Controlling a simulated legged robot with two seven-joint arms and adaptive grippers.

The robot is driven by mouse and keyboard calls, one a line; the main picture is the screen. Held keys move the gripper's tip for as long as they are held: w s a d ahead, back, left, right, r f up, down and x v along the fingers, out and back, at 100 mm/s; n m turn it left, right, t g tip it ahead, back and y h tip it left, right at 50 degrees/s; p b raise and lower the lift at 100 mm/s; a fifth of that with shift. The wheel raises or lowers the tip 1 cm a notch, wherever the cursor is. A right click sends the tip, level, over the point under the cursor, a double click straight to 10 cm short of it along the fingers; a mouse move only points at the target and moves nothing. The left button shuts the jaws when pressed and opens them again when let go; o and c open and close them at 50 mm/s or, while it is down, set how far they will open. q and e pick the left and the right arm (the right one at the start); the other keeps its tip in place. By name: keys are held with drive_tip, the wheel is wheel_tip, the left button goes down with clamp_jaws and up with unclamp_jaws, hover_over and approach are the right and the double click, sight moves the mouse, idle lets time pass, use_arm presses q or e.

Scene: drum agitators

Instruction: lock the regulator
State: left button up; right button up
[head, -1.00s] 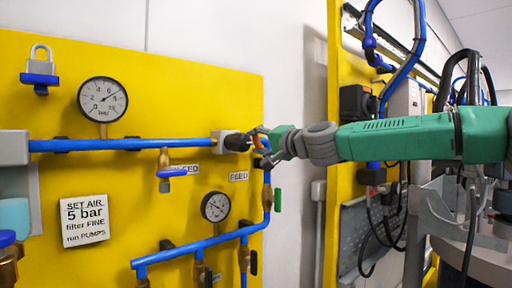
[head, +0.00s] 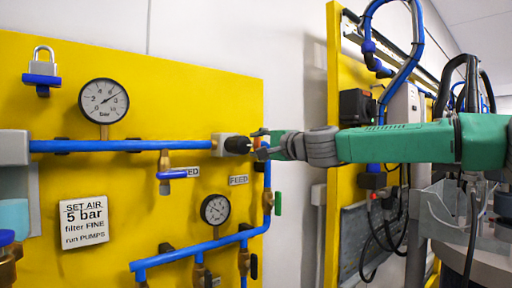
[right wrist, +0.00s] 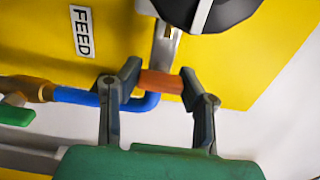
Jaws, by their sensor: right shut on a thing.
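The regulator (head: 220,145) is a grey block with a black knob (head: 237,144) at the right end of the upper blue pipe. In the right wrist view, the knob (right wrist: 210,10) shows at the top, cut off by the edge, with a grey metal piece below it. My right gripper (head: 262,143) is just right of the knob, its fingertips pointing at it. In the right wrist view, its fingers (right wrist: 160,82) are shut on a small reddish-brown piece (right wrist: 160,84), apart from the knob there. A padlock (head: 43,62) sits on a blue holder at upper left. My left gripper is not in view.
The yellow panel (head: 200,90) carries two gauges (head: 103,100) (head: 215,208), blue pipes and valves. A blue pipe (right wrist: 80,96) passes close behind the fingers. A sign (head: 84,221) reads "SET AIR 5 bar". White wall lies right of the panel.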

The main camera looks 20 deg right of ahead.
drive_tip(key=shift+d+f, duration=0.15)
drive_tip(key=o, duration=1.2)
drive_tip(key=shift+w+d, duration=0.1)
drive_tip(key=shift+d, duration=0.05)
drive_tip(key=v, duration=1.2)
drive_tip(key=shift+w+d+f, duration=0.1)
drive_tip(key=shift+d, duration=0.1)
drive_tip(key=shift+a, duration=0.2)
